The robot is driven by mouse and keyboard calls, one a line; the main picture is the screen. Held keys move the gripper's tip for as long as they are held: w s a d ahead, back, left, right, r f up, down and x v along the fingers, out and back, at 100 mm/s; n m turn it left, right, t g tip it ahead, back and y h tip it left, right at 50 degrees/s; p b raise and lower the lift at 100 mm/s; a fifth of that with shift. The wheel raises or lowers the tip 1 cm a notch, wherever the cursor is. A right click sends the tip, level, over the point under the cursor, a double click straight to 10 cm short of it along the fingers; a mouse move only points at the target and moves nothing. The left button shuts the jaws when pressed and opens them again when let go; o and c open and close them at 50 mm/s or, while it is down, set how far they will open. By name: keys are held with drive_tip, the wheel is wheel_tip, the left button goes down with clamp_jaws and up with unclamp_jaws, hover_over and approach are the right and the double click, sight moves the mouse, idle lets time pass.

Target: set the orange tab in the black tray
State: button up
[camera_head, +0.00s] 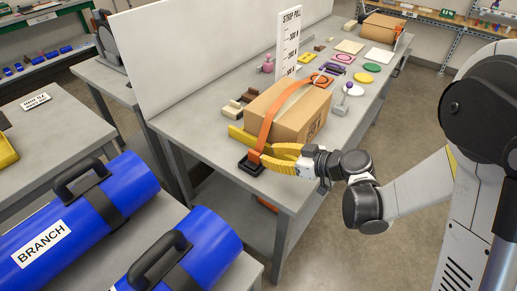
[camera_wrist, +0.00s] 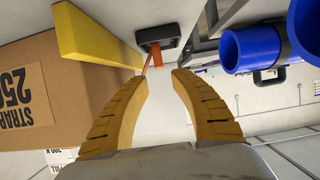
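The orange tab (camera_head: 254,157) is the lower end of an orange strap (camera_head: 269,124) that runs over a cardboard box (camera_head: 302,116). The tab stands at the black tray (camera_head: 246,168) near the bench's front corner. In the wrist view the tab (camera_wrist: 156,54) overlaps the near edge of the black tray (camera_wrist: 160,34); whether it rests on the tray floor is unclear. My gripper (camera_head: 268,157) is beside the tab, with its yellow fingers pointing at it. In the wrist view my gripper (camera_wrist: 160,79) is open, its fingertips apart, with the tab beyond them.
A yellow bar (camera_head: 249,138) lies along the box beside the tray; it also shows in the wrist view (camera_wrist: 95,36). Small blocks (camera_head: 240,103) and a white strap-pull board (camera_head: 288,45) stand behind. Blue pipes (camera_head: 90,220) lie on another bench at front left.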

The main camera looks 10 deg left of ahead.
drive_tip(key=p+v, duration=0.1)
drive_tip(key=v, duration=0.4)
drive_tip(key=shift+s+d, duration=0.1)
drive_tip(key=shift+d, duration=0.05)
drive_tip(key=shift+r, duration=0.1)
drive_tip(key=s+d+r+m+t+h, duration=0.1)
drive_tip(key=s+d+r+m+h, duration=0.3)
drive_tip(key=d, duration=0.8)
drive_tip(key=s+d+r+m+t+h, duration=0.1)
drive_tip(key=s+d+r+m+h, duration=0.3)
drive_tip(key=s+d+m+h, duration=0.4)
drive_tip(key=s+d+m, duration=0.1)
drive_tip(key=s+d, duration=0.3)
drive_tip(key=shift+r+m+h, duration=0.3)
drive_tip(key=shift+s+d, duration=0.1)
drive_tip(key=shift+s, duration=0.05)
